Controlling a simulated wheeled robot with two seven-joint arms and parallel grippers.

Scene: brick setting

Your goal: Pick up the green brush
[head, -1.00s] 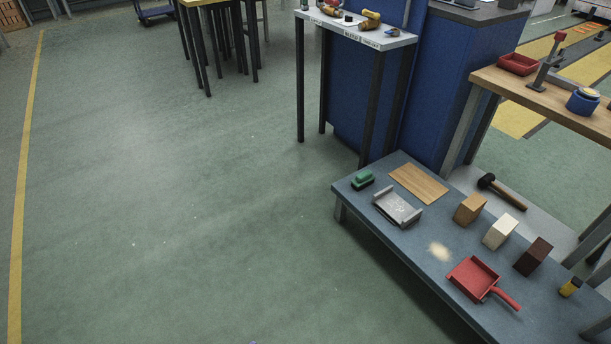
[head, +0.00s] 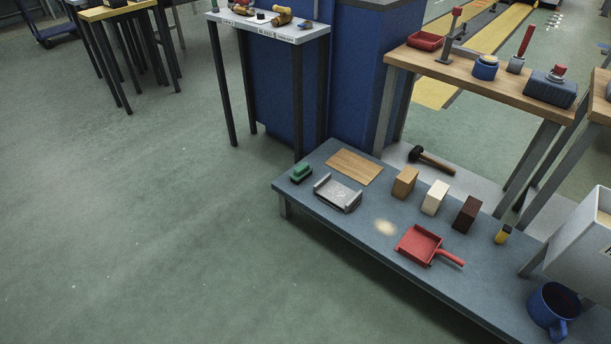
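The green brush (head: 301,173) lies at the far left corner of the low grey-blue bench (head: 342,229) in the head view. It has a green top and a dark underside. A grey metal tray-like holder (head: 338,193) sits just to its right. Neither of my grippers shows in the head view, and nothing is touching the brush from above.
On the bench are a wooden board (head: 354,167), three blocks in tan (head: 404,183), cream (head: 435,198) and dark brown (head: 467,214), a pale dust pile (head: 386,228), a red dustpan (head: 420,245) and a blue mug (head: 553,308). The floor (head: 130,230) at left is clear.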

